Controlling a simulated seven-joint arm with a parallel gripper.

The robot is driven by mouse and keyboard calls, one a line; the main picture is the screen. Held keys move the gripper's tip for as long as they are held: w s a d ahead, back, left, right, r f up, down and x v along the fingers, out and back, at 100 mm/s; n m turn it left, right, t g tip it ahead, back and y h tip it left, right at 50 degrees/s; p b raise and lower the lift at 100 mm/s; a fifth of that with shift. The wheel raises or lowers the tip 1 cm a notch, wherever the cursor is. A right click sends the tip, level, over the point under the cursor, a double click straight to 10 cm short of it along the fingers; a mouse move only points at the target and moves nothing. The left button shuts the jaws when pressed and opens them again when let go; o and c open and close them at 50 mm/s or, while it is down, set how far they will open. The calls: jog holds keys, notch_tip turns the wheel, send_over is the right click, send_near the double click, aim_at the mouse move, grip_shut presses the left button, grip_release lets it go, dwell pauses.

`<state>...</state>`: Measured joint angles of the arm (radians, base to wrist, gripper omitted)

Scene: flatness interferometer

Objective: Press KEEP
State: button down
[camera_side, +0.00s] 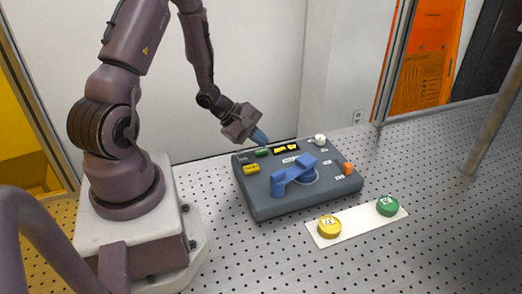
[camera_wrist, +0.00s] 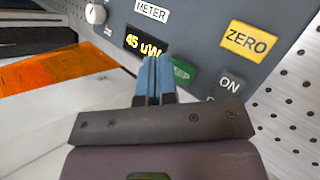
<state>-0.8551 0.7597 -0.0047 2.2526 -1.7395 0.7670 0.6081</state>
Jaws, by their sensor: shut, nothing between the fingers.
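The green KEEP key (camera_wrist: 184,72) is on the grey instrument box (camera_side: 310,203). In the wrist view my fingers cover its left part, and only the end of its word shows. It also shows in the side view (camera_side: 262,152), near the box's back left edge. My gripper (camera_side: 262,139) points down at the back left of the box, its blue fingertips (camera_wrist: 153,60) shut and empty, close by the green key. I cannot tell whether they touch it.
A lit display (camera_wrist: 146,44) reading 45 uW and a yellow ZERO key (camera_wrist: 250,40) flank the green key. A blue arm-shaped part (camera_side: 293,175) stands on the box. Yellow (camera_side: 329,227) and green (camera_side: 387,206) round buttons sit on a white strip in front.

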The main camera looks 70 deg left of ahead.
aim_at(260, 152)
jog(key=shift+f, duration=0.15)
dwell(0.3)
jog(key=shift+f, duration=0.3)
jog(key=shift+f, duration=0.45)
dwell(0.5)
dwell(0.4)
jog(key=shift+r, duration=0.9)
jog(key=shift+r, duration=2.5)
